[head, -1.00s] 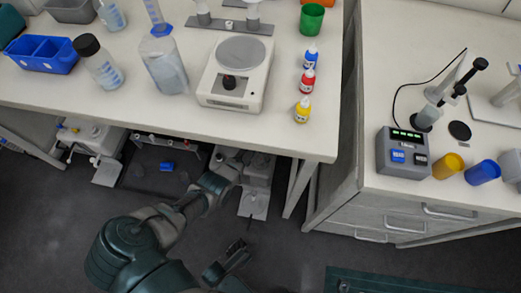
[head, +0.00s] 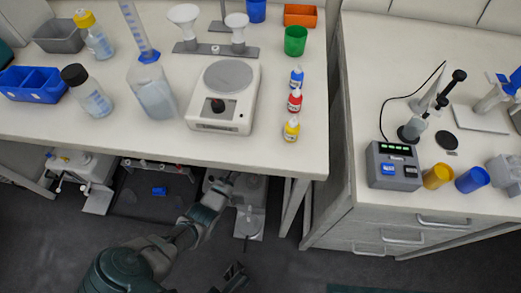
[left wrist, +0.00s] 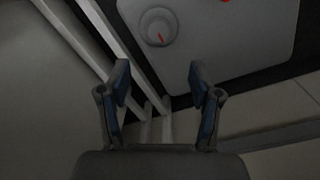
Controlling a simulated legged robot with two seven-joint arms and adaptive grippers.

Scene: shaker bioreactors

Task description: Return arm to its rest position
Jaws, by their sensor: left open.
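My left arm comes in from the lower left of the head view. Its end reaches toward the table's front edge, where the gripper is hard to make out. In the left wrist view my left gripper (left wrist: 162,85) is open, with two dark fingers apart and nothing between them. Beyond the fingertips there is a pale panel (left wrist: 235,40) with a round knob (left wrist: 158,26) with a red mark. A dark part that looks like my right gripper (head: 234,274) shows at the bottom of the head view, cut off. Its jaw state is unclear.
The white table (head: 250,150) holds a balance (head: 224,95), bottles, a flask (head: 155,95) and several dropper bottles. White devices (head: 250,215) stand under it, close to my left arm. A cabinet (head: 400,235) is to the right. The floor in front is open.

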